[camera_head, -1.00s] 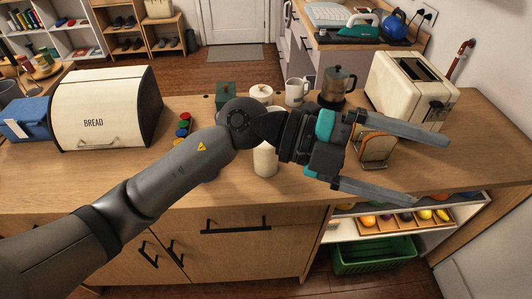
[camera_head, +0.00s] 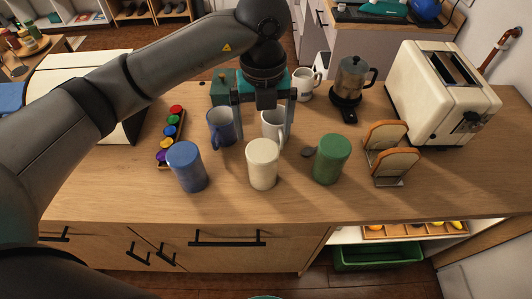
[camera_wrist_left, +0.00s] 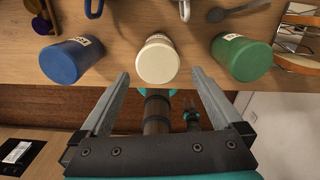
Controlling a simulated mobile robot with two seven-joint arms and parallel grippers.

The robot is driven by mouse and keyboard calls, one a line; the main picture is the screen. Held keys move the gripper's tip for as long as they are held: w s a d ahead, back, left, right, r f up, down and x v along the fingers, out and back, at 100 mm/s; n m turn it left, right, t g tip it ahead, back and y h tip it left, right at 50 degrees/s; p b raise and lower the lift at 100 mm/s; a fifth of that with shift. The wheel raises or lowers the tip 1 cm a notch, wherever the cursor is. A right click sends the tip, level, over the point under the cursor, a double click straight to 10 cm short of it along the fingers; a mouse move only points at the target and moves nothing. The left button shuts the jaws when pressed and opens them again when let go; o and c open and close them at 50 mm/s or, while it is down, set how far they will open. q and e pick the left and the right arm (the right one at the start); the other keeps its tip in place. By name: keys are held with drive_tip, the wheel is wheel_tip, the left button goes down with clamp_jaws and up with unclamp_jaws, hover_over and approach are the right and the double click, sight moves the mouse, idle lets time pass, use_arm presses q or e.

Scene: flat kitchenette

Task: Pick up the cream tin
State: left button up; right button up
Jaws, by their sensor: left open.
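The cream tin (camera_head: 262,165) stands upright on the wooden counter between a blue tin (camera_head: 187,167) and a green tin (camera_head: 331,159).
A blue mug (camera_head: 221,127) and a white mug (camera_head: 274,126) stand behind the tins, close to the fingers. A spoon (camera_head: 308,152) lies near the green tin. A toast rack (camera_head: 388,155) and toaster (camera_head: 445,90) stand right. Paint pots (camera_head: 170,132) lie left.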

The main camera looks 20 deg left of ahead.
sight(263, 150)
use_arm(q)
drive_tip(key=f, duration=0.4)
drive_tip(key=shift+s, duration=0.35)
wheel_tip(263, 150, down, 4)
drive_tip(key=shift+f, duration=0.45)
wheel_tip(263, 150, down, 5)
drive_tip(key=shift+a+r, duration=0.1)
drive_tip(key=c, duration=1.5)
drive_tip(key=shift+c, duration=0.2)
use_arm(e)
drive_tip(key=shift+s, duration=0.9)
use_arm(q)
drive_tip(key=shift+r, duration=0.15)
